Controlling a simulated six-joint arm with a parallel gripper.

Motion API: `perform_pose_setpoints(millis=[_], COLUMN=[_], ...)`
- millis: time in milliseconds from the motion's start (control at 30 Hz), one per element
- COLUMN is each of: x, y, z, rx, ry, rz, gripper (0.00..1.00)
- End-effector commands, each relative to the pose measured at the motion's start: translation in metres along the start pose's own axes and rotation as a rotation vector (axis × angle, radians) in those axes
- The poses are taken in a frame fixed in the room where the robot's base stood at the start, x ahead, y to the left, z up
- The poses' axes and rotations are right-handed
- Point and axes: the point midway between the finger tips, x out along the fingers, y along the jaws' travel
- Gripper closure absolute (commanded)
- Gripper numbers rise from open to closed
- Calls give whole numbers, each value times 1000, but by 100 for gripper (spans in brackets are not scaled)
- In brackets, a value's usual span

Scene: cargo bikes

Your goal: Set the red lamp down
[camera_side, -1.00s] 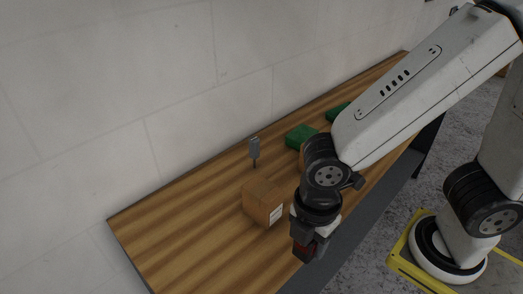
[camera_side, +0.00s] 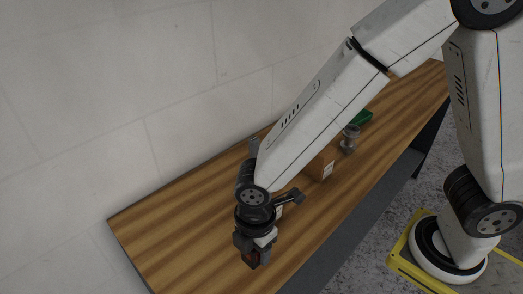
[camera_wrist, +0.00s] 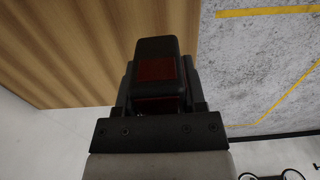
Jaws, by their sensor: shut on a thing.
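The red lamp (camera_wrist: 156,70) has a dark housing with red faces in the wrist view. My gripper (camera_side: 252,256) is shut on it and points down at the near edge of the wooden table (camera_side: 180,235). In the side view only a small red patch of the lamp (camera_side: 250,261) shows between the dark fingers. In the wrist view the gripper (camera_wrist: 157,95) has the lamp between its fingers, with table on the left and floor on the right. I cannot tell whether the lamp touches the table.
A cardboard box (camera_side: 321,164) stands behind my arm, with a grey part (camera_side: 349,139) and a green block (camera_side: 364,117) farther back. Another box is mostly hidden behind my wrist. A grey upright piece (camera_side: 254,146) stands near the wall. The table's left end is clear.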

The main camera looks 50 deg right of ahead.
Motion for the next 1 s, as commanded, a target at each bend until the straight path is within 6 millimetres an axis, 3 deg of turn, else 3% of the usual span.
perform_pose_setpoints(millis=[200, 667, 1000], x=[16, 24, 53], y=[12, 17, 19], z=[-6, -10, -10], rx=[1, 1, 0], ry=[0, 0, -2], rz=[-1, 0, -2], gripper=[100, 100, 100])
